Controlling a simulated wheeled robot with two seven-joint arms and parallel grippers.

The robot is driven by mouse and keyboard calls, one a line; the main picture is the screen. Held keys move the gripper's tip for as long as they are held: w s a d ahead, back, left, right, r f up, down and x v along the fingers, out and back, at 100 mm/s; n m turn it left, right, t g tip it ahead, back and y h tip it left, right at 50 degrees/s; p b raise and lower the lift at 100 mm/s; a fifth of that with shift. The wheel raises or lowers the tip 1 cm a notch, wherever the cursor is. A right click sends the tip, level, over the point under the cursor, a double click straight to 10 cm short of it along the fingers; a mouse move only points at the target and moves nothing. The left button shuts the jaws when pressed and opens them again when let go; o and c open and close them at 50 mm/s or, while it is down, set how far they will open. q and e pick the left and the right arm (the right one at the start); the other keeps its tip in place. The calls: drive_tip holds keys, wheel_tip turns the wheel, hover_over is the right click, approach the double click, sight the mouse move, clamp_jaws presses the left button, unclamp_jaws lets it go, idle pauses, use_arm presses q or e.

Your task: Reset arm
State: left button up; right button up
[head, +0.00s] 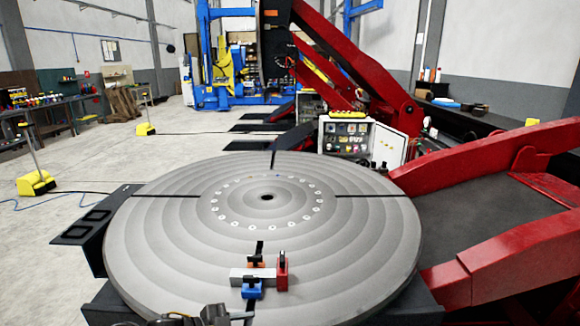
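The positioner's round grey table (160,240) fills the middle of the head view, its face turned up, with dark slots and a ring of holes around its centre. Near its front edge a light metal block (238,275) sits among small clamps: a blue one (252,290) in front, a red one (282,272) at its right and an orange one (256,262) behind. A dark part that looks like my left gripper (208,317) shows at the bottom edge, mostly cut off, in front of the blue clamp. Its fingers cannot be made out. My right gripper is not in view.
Red positioner arms (500,255) stand close on the right. A control box (350,138) with an open door is behind the table. Yellow-based stands (36,183) and cables lie on the left floor. A workbench (45,115) is at the far left.

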use_arm(q)
drive_tip(key=s+a+f+n+g+y, duration=0.1)
drive_tip(key=s+a+f+n+y, duration=0.3)
drive_tip(key=s, duration=0.6)
drive_tip(key=s+a+f+n+g+y, duration=0.1)
drive_tip(key=s+a+f+n+y, duration=0.2)
drive_tip(key=s+a+n, duration=0.5)
drive_tip(key=s+a+f+n+g+y, duration=0.1)
drive_tip(key=s+a+f+n+y, duration=0.2)
drive_tip(key=s, duration=0.9)
wheel_tip(320, 180, down, 32)
drive_tip(key=s+d+g+y+b, duration=0.1)
drive_tip(key=s+b, duration=0.1)
drive_tip(key=b, duration=0.4)
drive_tip(key=s+a+f+m+g+b, duration=0.1)
drive_tip(key=s+f+b, duration=0.3)
drive_tip(key=s+f, duration=1.2)
wheel_tip(320, 180, down, 4)
drive_tip(key=shift+a+f+g, duration=0.1)
drive_tip(key=shift+a+g, duration=0.2)
drive_tip(key=shift+a, duration=0.55)
drive_tip(key=shift+s, duration=0.1)
